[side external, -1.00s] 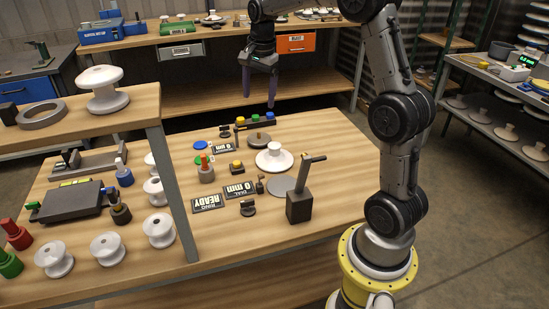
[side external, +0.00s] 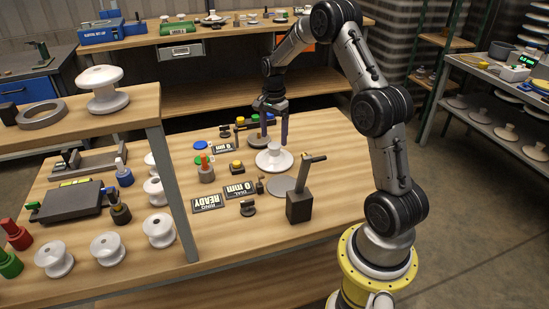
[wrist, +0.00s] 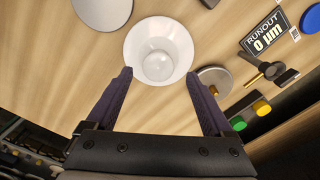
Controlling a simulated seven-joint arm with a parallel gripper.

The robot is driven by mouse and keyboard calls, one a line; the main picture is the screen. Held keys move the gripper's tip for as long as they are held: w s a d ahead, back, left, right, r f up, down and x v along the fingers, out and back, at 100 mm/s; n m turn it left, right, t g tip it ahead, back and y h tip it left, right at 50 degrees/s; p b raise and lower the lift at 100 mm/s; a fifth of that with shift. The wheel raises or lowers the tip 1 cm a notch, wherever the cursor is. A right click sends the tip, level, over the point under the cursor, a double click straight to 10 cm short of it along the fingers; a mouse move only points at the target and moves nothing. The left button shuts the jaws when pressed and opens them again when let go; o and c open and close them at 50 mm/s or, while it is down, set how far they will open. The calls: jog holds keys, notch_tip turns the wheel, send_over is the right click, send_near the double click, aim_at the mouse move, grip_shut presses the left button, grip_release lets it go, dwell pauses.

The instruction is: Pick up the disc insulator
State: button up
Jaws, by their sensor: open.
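The disc insulator (side external: 274,160) is a white disc with a raised knob on top, standing on the wooden table. In the wrist view the white disc insulator (wrist: 159,50) lies just beyond the fingertips, near the middle. My gripper (side external: 274,142) is open and empty, pointing down above and slightly behind the insulator. In the wrist view my gripper (wrist: 160,78) has its two purple fingers spread, with the knob roughly between their tips. I see no clear contact.
A grey flat disc (side external: 280,185) and a dark post with a lever (side external: 299,205) stand in front. Label plates (side external: 208,202) lie left. The table's right side is clear.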

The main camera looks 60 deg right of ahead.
aim_at(274, 144)
notch_tip(274, 144, down, 5)
jog(key=shift+s+f, duration=0.1)
dwell(0.3)
grip_shut()
jog(key=shift+r, duration=0.2)
dwell(0.3)
